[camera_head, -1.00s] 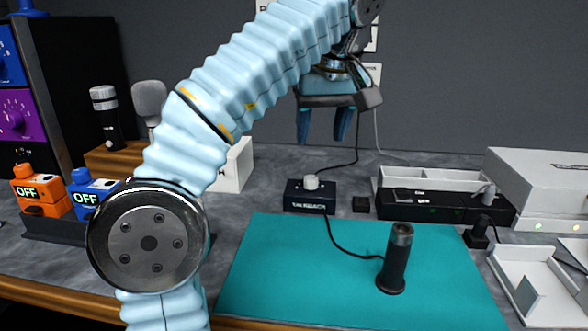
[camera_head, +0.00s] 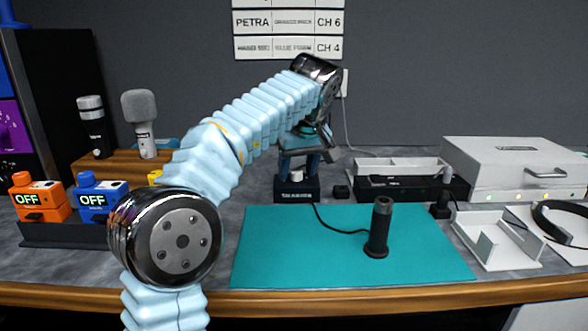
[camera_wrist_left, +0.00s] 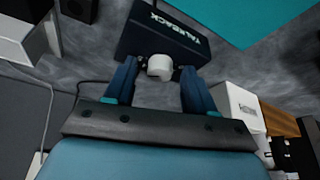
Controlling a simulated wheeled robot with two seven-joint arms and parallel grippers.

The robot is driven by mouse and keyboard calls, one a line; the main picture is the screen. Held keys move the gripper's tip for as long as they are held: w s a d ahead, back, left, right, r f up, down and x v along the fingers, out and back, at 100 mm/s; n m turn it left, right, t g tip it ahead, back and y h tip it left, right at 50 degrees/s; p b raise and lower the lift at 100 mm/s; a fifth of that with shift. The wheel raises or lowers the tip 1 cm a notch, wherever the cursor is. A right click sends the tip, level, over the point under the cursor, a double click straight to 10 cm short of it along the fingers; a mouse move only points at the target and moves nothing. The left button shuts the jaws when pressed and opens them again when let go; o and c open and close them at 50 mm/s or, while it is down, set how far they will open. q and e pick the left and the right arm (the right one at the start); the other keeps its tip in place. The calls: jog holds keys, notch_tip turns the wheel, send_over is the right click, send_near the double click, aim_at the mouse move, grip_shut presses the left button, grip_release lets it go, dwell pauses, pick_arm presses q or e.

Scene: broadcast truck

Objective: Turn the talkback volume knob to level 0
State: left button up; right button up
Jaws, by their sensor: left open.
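The talkback box (camera_head: 297,195) is a small dark box at the back edge of the teal mat. Its white volume knob (camera_head: 297,176) stands on top, partly hidden by my gripper. In the left wrist view the box (camera_wrist_left: 165,35) carries its label, and the knob (camera_wrist_left: 160,66) shows between the fingertips. My left gripper (camera_head: 298,168) is open and points down over the box. In the left wrist view its two blue fingers (camera_wrist_left: 158,78) stand on either side of the knob, with gaps. I cannot tell the level the knob is at. My right gripper is not in view.
A dark upright cylinder (camera_head: 379,228) stands on the teal mat (camera_head: 290,255), with a cable running to the talkback box. Right are a black unit (camera_head: 410,189), a white case (camera_head: 515,168) and a white tray (camera_head: 495,240). Left are OFF-labelled orange (camera_head: 40,197) and blue (camera_head: 98,196) packs and microphones (camera_head: 143,125).

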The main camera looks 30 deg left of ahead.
pick_arm(q)
jog(key=shift+c, duration=0.3)
grip_shut()
jog(key=shift+n, duration=0.3)
jog(key=n, duration=0.1)
jog(key=n+g, duration=0.1)
jog(key=n, duration=0.1)
jog(key=shift+w+d+y, duration=0.1)
jog(key=shift+w+y, duration=0.1)
jog(key=shift+y, duration=0.1)
jog(key=n+g, duration=0.2)
jog(key=n, duration=0.3)
jog(key=shift+w, duration=0.1)
jog(key=shift+n+g, duration=0.3)
jog(key=shift+n, duration=0.2)
jog(key=shift+o, duration=0.3)
grip_release()
